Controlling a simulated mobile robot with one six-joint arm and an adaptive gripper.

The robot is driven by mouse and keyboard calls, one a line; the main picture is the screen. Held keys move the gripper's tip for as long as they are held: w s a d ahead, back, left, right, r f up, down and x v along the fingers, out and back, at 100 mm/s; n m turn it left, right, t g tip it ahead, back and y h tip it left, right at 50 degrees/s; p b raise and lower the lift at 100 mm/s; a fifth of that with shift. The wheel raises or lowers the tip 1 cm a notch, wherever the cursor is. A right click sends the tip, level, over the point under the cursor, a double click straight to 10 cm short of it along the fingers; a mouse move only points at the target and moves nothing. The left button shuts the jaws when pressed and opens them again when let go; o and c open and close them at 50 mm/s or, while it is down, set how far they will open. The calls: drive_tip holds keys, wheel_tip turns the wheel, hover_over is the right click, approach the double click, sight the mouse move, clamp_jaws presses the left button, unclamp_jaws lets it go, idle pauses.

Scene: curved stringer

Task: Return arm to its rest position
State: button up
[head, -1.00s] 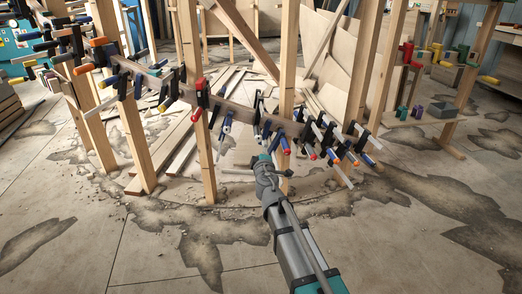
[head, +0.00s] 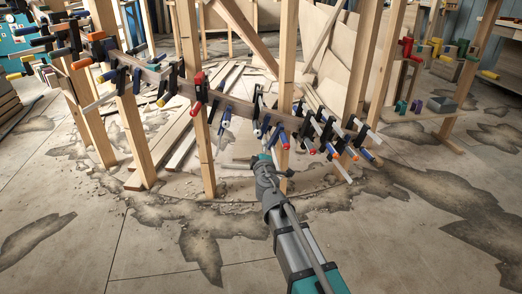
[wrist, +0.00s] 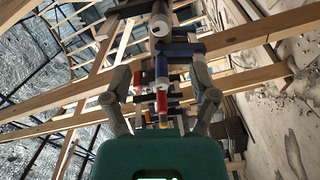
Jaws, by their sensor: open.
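My arm reaches up from the lower right in the head view. My gripper (head: 262,160) is at its far end, just below the row of clamps. In the wrist view my gripper (wrist: 160,88) shows its two grey fingers spread wide, with nothing held between them. Clamps (wrist: 162,70) with white, red and blue handles appear beyond and between the fingers. The fingertips are small and partly hidden in the head view. Whether they touch any clamp I cannot tell.
A curved wooden stringer (head: 235,103) carries many clamps (head: 325,135) and stands on upright posts (head: 204,150). Loose boards lie behind it. The stained concrete floor (head: 150,250) in front is clear.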

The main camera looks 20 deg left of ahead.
idle(0.3)
drive_tip(key=w+d+m+g+h+p, duration=0.15)
drive_tip(key=d+m+h+p, duration=0.35)
drive_tip(key=d, duration=1)
drive_tip(key=d+m+g+h+p, duration=0.25)
drive_tip(key=d+m+h, duration=0.5)
drive_tip(key=d, duration=0.75)
drive_tip(key=s+d+f+m+g+y+p, duration=0.35)
drive_tip(key=s+d+m+g+p, duration=0.25)
drive_tip(key=s+d+g, duration=0.65)
drive_tip(key=s+d+r+y+p, duration=0.1)
drive_tip(key=s+d+p, duration=0.2)
drive_tip(key=s, duration=0.4)
wheel_tip(320, 180, up, 37)
drive_tip(key=p, duration=3.6)
drive_tip(key=shift+r+m+p, duration=0.15)
drive_tip(key=shift+m+p, duration=0.25)
drive_tip(key=shift+m, duration=0.05)
drive_tip(key=shift+a, duration=0.1)
